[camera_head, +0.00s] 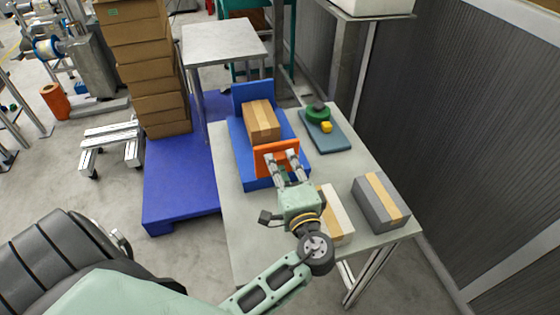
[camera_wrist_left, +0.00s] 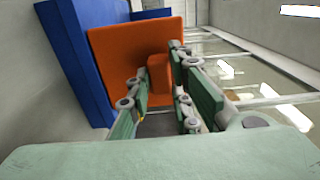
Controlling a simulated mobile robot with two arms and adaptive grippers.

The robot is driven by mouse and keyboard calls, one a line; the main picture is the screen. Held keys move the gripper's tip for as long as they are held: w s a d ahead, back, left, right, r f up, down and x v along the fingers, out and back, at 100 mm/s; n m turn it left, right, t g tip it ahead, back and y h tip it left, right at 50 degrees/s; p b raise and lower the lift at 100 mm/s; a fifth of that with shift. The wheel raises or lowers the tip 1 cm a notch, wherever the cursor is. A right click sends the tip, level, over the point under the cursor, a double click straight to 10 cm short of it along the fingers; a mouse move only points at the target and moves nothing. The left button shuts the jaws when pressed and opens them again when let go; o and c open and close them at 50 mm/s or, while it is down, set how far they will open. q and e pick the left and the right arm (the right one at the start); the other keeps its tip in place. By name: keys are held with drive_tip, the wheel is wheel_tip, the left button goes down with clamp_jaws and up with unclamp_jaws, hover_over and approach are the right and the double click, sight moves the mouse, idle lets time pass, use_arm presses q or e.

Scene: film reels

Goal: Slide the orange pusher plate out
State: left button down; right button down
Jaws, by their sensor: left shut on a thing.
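The orange pusher plate (camera_head: 275,158) stands upright at the near end of a blue fixture (camera_head: 237,137) on the table. A brown cardboard box (camera_head: 262,119) with a tan tape strip lies in the fixture just behind the plate. My left gripper (camera_head: 281,160) is at the plate's near face. In the left wrist view the orange plate (camera_wrist_left: 112,62) fills the middle, and an orange block-like handle (camera_wrist_left: 159,74) on it sits between the fingers of my left gripper (camera_wrist_left: 162,88), which is shut on it. My right gripper is not in view.
A grey box (camera_head: 378,203) and a whitish box (camera_head: 338,214) lie on the table (camera_head: 237,222) near its front. A slate board (camera_head: 327,135) with green and yellow parts lies to the right. Stacked cartons (camera_head: 150,70) stand on a blue pallet (camera_head: 178,190) at left.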

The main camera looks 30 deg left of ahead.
use_arm(q)
drive_tip(key=c, duration=1.6)
unclamp_jaws()
drive_tip(key=shift+s+d, duration=0.15)
drive_tip(key=shift+d, duration=0.1)
drive_tip(key=shift+f, duration=0.1)
drive_tip(key=v, duration=1.2)
drive_tip(key=shift+a, duration=0.1)
drive_tip(key=shift+s, duration=0.1)
